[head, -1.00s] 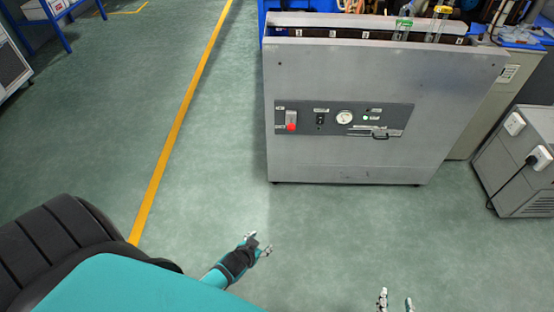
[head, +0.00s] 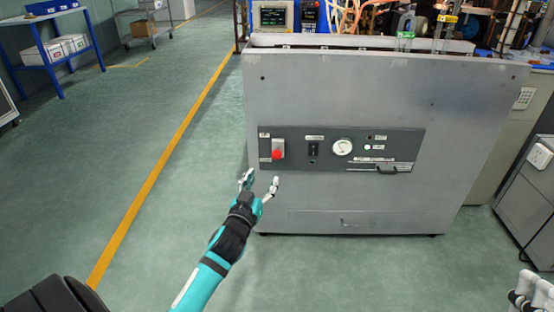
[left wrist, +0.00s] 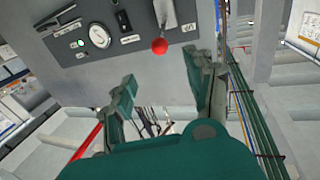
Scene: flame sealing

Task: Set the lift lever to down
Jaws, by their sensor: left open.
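The lift lever (head: 278,150) has a red knob and sits on a pale plate at the left end of the dark control panel (head: 405,144) on the grey cabinet. It also shows in the left wrist view (left wrist: 159,45), near the top middle. I cannot tell for sure whether it is up or down. My left gripper (head: 260,181) is open and empty, just below the lever in the head view. In the left wrist view its fingers (left wrist: 161,80) are spread either side of the knob's line, apart from it. My right gripper (head: 530,292) is partly in view at the lower right.
The panel also carries a black switch (head: 314,149), a round gauge (head: 342,147) and a handle (head: 388,170). Glassware and hoses stand behind the cabinet's top edge. A grey unit (head: 528,180) stands at the right.

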